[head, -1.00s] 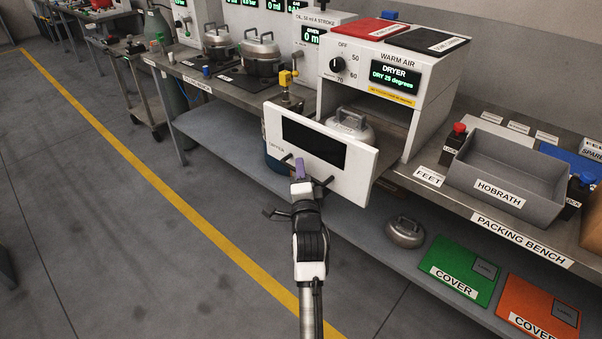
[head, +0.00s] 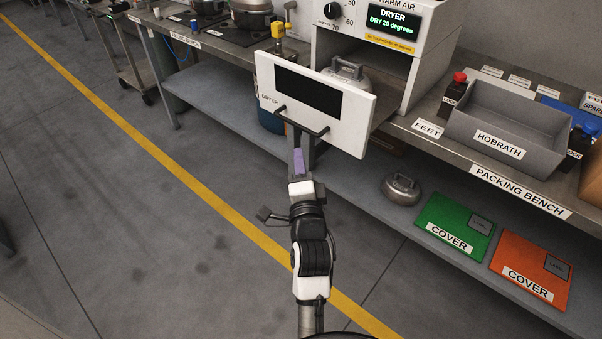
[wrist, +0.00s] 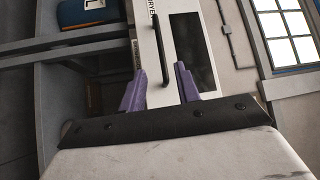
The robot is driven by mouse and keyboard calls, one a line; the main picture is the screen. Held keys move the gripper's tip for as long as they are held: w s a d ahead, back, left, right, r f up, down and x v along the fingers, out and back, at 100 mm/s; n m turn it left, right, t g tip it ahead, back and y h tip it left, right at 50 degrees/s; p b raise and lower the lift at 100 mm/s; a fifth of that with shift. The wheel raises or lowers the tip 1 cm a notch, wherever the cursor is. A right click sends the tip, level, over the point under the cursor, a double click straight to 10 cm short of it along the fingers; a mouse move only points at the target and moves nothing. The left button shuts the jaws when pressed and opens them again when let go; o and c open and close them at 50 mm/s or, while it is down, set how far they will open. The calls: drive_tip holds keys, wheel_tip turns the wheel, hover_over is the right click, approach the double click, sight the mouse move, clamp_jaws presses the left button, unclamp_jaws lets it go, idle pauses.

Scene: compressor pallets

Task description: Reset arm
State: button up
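My gripper (head: 298,162) is at the end of my extended arm, just in front of the dryer drawer. In the wrist view its two purple fingers (wrist: 160,88) stand apart with nothing held between them. The dark bar handle (wrist: 161,45) lies beyond the fingertips and looks clear of them. The white dryer drawer front (head: 352,128) with a black window is pulled out from the dryer (head: 385,35). A grey metal vessel with a handle (head: 347,75) sits in the drawer, partly hidden by the front.
The packing bench (head: 500,186) to the right holds a grey HOBRATH tray (head: 540,120). A lower shelf (head: 345,180) carries a round metal part (head: 401,190), a green cover (head: 440,215) and an orange cover (head: 515,262).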

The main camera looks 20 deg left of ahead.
drive_tip(key=shift+s+d, duration=0.3)
drive_tip(key=shift+s, duration=0.3)
